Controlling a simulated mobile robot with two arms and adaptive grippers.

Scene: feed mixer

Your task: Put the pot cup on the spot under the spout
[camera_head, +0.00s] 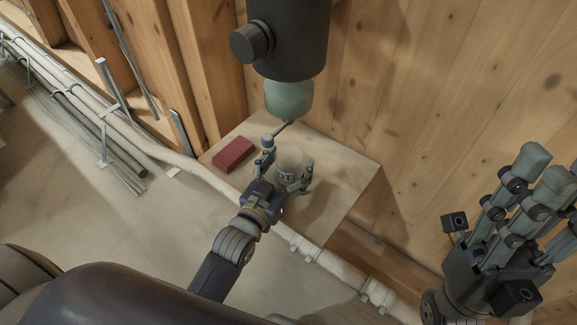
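The pot cup (290,162) is a small pale, translucent cup with a dark marking near its base. It stands about upright over the wooden board, below and slightly in front of the spout. My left gripper (286,165) has its fingers on either side of the cup. I cannot tell whether both fingers touch it, or whether the cup rests on the board. The spout (289,98) is a grey-green nozzle under a black cylinder (289,40). The spot under it cannot be made out clearly. My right gripper (543,178) is raised at the right, away from the cup, its fingers seen close together.
A red block (234,154) lies on the wooden board (340,165), left of the cup. A pale pipe (215,178) runs along the board's front edge. A wooden plank wall (450,100) stands behind. The board right of the cup is clear.

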